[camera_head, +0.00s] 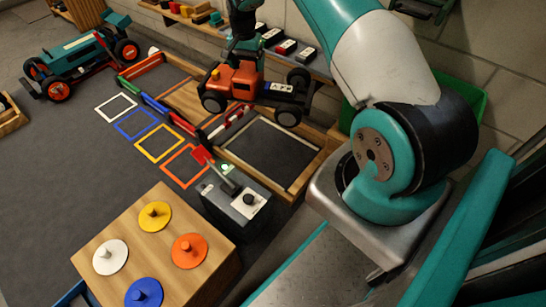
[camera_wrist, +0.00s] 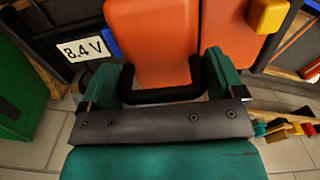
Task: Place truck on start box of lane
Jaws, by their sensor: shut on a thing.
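The truck (camera_head: 236,82) has an orange cab, a dark bed with a white label and black wheels. In the wrist view the green fingers of my gripper (camera_wrist: 168,92) are at both sides of the orange cab (camera_wrist: 153,45), with the "8.4 V" label to the left. Square start boxes are outlined on the floor left of the truck: white (camera_head: 98,110), blue (camera_head: 118,130), yellow (camera_head: 135,152) and orange (camera_head: 163,174).
A teal racecar (camera_head: 78,62) stands at the upper left. A wooden block (camera_head: 178,270) with coloured knobs and a grey lever box (camera_head: 230,212) are in front. The wooden-edged lane frame (camera_head: 297,182) is below the truck. Dark floor left of the boxes is clear.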

